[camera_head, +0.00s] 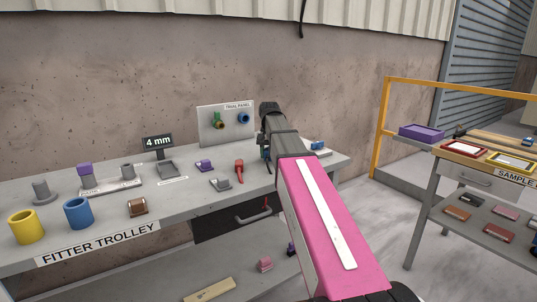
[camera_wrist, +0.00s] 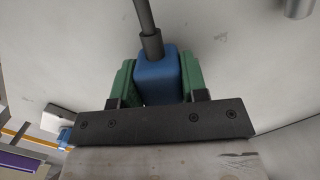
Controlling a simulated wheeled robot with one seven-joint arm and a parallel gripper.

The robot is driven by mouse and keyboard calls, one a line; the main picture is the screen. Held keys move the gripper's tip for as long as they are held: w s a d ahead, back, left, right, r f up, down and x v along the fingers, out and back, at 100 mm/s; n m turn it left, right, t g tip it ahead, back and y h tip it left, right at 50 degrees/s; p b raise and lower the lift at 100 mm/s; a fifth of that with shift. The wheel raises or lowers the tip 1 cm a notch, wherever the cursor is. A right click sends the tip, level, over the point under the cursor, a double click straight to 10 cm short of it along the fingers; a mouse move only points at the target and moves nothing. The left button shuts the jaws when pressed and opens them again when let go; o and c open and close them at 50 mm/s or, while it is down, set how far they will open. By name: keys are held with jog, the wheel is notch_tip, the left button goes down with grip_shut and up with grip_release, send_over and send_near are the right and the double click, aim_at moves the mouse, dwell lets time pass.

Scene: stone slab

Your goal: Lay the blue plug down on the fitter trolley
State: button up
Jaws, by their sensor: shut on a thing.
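The blue plug (camera_wrist: 157,75) is a blue block with a dark grey rod rising from it. In the wrist view it sits between the green finger pads of my gripper (camera_wrist: 155,85), which is shut on it. In the head view my arm reaches over the right part of the grey fitter trolley (camera_head: 185,217), and the gripper end is mostly hidden behind the arm. I cannot tell whether the plug touches the trolley top.
The trolley top carries a yellow cup (camera_head: 25,227), a blue cup (camera_head: 78,213), a brown block (camera_head: 137,208), a red tool (camera_head: 239,171), a purple block (camera_head: 205,166) and an upright panel (camera_head: 226,124). The front middle is bare. A sample table (camera_head: 440,185) stands right.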

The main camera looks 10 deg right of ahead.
jog(key=shift+f, duration=0.5)
jog(key=o, duration=1.1)
